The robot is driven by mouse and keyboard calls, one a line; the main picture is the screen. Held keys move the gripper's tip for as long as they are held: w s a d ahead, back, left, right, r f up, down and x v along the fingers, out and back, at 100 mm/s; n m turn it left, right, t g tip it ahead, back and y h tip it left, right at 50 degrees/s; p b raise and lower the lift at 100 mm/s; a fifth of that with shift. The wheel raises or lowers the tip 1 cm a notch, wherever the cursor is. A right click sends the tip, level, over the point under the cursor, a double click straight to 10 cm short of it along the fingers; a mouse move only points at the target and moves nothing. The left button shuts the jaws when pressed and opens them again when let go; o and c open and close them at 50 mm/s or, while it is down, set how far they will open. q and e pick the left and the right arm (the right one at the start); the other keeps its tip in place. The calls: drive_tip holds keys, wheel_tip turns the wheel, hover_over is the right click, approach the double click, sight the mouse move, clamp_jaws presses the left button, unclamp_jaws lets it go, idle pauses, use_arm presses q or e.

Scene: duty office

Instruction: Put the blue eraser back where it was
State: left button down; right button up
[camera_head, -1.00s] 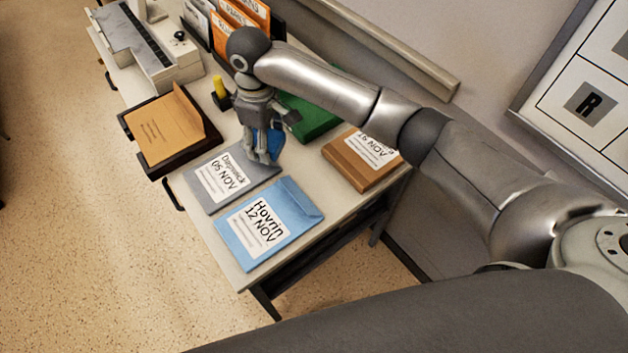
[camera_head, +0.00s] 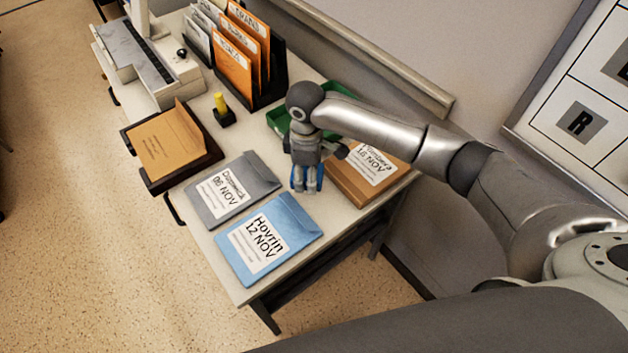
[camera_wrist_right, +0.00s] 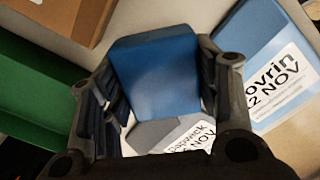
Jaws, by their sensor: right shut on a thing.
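The blue eraser (camera_wrist_right: 155,75) is held between the fingers of my right gripper (camera_wrist_right: 160,110) in the right wrist view. In the head view my right gripper (camera_head: 306,185) points down over the desk, between the grey envelope and the brown box. Only blue slivers of the eraser show there beside the fingers. Whether the eraser touches the desk is hard to tell. My left gripper is not in view.
A green tray (camera_head: 277,122) lies behind the gripper, and a brown box (camera_head: 345,184) is at its right. A grey envelope (camera_head: 210,206) and a blue envelope (camera_head: 300,240) lie in front. A yellow-handled stamp (camera_head: 220,104), a file rack (camera_head: 266,98) and a dark tray (camera_head: 208,158) stand farther left.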

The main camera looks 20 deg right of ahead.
drive_tip(key=shift+s+d+f, duration=0.15)
drive_tip(key=shift+d+f, duration=0.3)
drive_tip(key=shift+f, duration=0.1)
drive_tip(key=shift+s+d+f+p, duration=0.15)
drive_tip(key=shift+f+p, duration=0.25)
drive_tip(key=shift+f, duration=1.4)
drive_tip(key=o, duration=0.7)
drive_tip(key=shift+d+f, duration=0.1)
drive_tip(key=shift+f, duration=0.05)
wheel_tip(320, 180, up, 12)
drive_tip(key=shift+r+b, duration=0.15)
drive_tip(key=shift+b, duration=0.35)
